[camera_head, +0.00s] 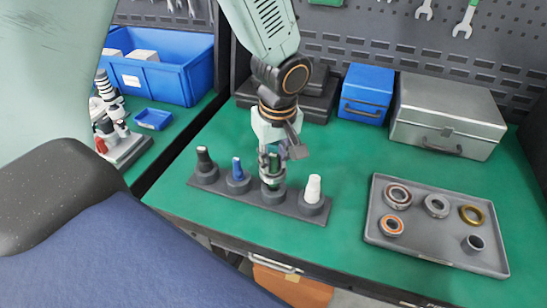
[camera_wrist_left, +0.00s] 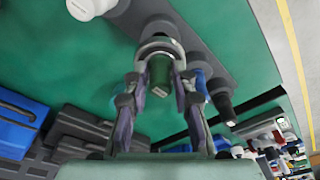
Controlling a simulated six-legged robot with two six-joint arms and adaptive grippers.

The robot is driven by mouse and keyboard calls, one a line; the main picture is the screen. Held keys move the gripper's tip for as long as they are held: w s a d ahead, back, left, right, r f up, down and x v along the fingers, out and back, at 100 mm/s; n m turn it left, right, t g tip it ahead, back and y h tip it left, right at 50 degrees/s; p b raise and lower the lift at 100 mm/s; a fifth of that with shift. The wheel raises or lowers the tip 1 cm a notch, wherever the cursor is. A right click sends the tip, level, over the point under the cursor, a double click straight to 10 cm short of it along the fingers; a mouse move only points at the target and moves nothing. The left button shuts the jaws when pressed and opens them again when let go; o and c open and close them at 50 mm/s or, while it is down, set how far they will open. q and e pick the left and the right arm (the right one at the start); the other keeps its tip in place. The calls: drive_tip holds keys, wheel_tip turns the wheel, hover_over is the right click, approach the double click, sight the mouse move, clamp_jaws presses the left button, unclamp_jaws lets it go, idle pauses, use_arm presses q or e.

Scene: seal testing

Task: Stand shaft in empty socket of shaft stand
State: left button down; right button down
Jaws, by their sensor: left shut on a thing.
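The dark grey shaft stand (camera_head: 253,199) lies on the green bench with a row of sockets. A black shaft (camera_head: 204,156), a blue shaft (camera_head: 237,168) and a white shaft (camera_head: 313,188) stand upright in three of them. My left gripper (camera_head: 271,172) points down over the socket between blue and white, shut on a green shaft (camera_wrist_left: 159,74). A metallic ring (camera_wrist_left: 160,46) shows around the shaft at its socket end. The fingers hide the shaft's lower end, so I cannot tell how deep it sits. My right gripper is not in view.
A grey tray (camera_head: 430,243) with several rings stands at the right. A blue case (camera_head: 367,91) and a silver case (camera_head: 447,115) stand at the back. Blue bins (camera_head: 165,78) and a microscope (camera_head: 113,125) are at the left. Bench between stand and tray is clear.

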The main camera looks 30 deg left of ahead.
sight(274, 168)
use_arm(q)
drive_tip(key=shift+d+f, duration=0.1)
drive_tip(key=shift+f, duration=0.1)
drive_tip(key=shift+f+b, duration=0.35)
drive_tip(key=shift+b, duration=0.1)
drive_tip(key=shift+s+f+b, duration=0.15)
drive_tip(key=shift+f+b, duration=0.15)
drive_tip(key=shift+w+f+b, duration=0.25)
drive_tip(key=shift+f+b, duration=0.1)
drive_tip(key=shift+f, duration=0.2)
drive_tip(key=shift+s+r, duration=0.1)
drive_tip(key=shift+f, duration=0.3)
drive_tip(key=c, duration=1.4)
unclamp_jaws()
drive_tip(key=shift+s, duration=0.1)
